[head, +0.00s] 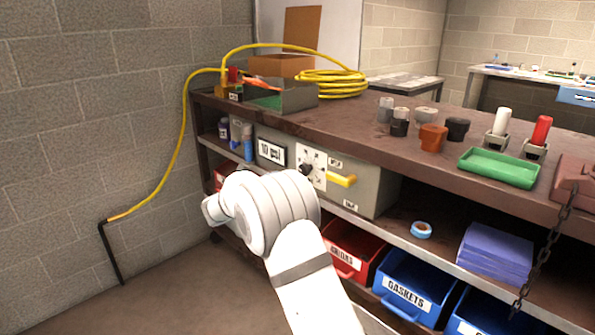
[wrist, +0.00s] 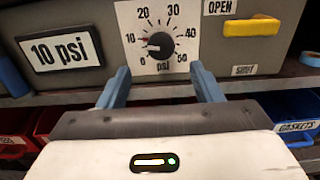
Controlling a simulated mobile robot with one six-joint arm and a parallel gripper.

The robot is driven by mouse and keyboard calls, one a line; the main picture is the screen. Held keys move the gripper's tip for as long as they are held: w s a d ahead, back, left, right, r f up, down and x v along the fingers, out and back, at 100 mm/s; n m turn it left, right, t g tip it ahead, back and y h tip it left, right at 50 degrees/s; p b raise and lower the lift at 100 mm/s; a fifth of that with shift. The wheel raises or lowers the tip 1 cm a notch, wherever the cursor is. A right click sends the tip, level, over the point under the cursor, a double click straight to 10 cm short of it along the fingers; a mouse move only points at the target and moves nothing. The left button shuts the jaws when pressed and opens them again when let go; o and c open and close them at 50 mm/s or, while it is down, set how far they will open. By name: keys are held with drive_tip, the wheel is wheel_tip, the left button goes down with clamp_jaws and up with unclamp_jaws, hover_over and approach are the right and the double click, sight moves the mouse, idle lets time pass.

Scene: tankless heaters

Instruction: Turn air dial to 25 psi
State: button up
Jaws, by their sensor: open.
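The air dial is a black knob (wrist: 160,46) on a white scale plate marked 0 to 50 psi; it also shows in the head view (head: 306,169). Its white mark is on the left, toward the 10 side. A display (wrist: 60,51) left of the dial reads 10 psi. It sits on the same grey box (head: 367,190) under the bench top. My gripper (wrist: 160,68) is open and empty in the wrist view, with its blue-grey fingers spread on either side below the knob. In the head view my arm hides the fingers.
A yellow handle (wrist: 252,26) sits right of the dial, between OPEN and SHUT labels. Blue bottles (head: 236,132) stand left of the box. Red and blue bins (head: 408,287) fill the lower shelf. Blue tape (head: 421,229) and purple sheets (head: 495,251) lie on the middle shelf.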

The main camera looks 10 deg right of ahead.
drive_tip(key=b+x, duration=0.2)
drive_tip(key=x, duration=0.5)
drive_tip(key=shift+d, duration=0.2)
drive_tip(key=c, duration=1)
drive_tip(key=shift+f, duration=0.1)
